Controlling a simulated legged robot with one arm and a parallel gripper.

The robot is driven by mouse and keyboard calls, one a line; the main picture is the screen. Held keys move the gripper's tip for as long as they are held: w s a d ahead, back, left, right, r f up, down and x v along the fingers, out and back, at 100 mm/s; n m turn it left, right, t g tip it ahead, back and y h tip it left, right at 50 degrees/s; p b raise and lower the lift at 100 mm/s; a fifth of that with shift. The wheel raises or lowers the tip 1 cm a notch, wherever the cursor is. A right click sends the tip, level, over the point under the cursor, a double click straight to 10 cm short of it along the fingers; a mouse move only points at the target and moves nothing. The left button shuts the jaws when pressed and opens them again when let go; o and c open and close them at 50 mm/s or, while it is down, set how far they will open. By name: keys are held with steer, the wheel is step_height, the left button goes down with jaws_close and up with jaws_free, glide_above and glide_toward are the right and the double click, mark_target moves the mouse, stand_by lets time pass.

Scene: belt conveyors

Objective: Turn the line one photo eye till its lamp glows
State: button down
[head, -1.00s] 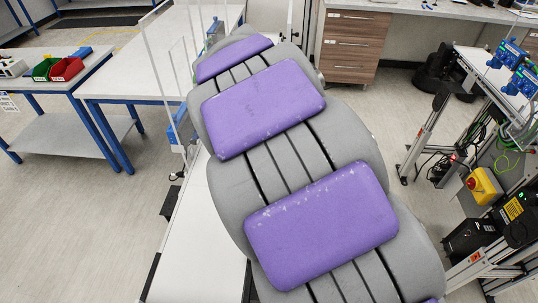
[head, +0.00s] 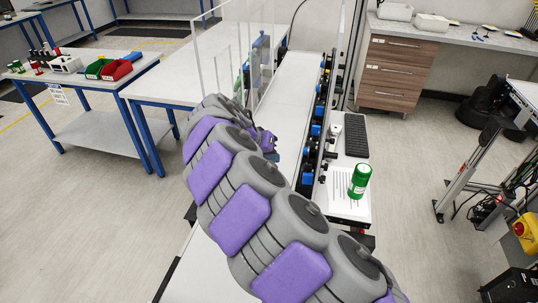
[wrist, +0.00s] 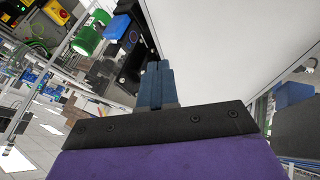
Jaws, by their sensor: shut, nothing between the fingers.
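The conveyor belt (head: 297,85) runs away from me in the head view, with a dark rail along its right side. Several small blue devices (head: 317,130) sit on that rail. I cannot tell which one is the line one photo eye, and no glowing lamp can be made out on them. My gripper (head: 268,143) is at the left edge of the belt, partly hidden behind my arm. In the wrist view its blue-grey fingers (wrist: 157,84) are together with nothing between them. A blue part (wrist: 130,8) shows beyond the fingers there.
A green can (head: 360,181) stands on a white sheet right of the rail, near a dark keyboard (head: 355,135). Clear panels (head: 232,60) stand left of the belt. A white table (head: 165,78) is at left. A yellow box with a red button (head: 524,229) is at right.

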mark_target(295, 179)
steer(key=b+x, duration=0.1)
steer(key=x, duration=0.4)
steer(key=shift+f, duration=0.2)
steer(key=d, duration=0.2)
steer(key=d+b, duration=0.1)
steer(key=shift+s+d+r, duration=0.1)
steer(key=shift+s, duration=0.2)
steer(key=shift+d, duration=0.4)
steer(key=shift+d+r+p, duration=0.1)
steer(key=shift+d+p, duration=0.3)
steer(key=shift+p, duration=0.05)
steer(key=shift+w+d, duration=0.1)
steer(key=shift+w, duration=0.05)
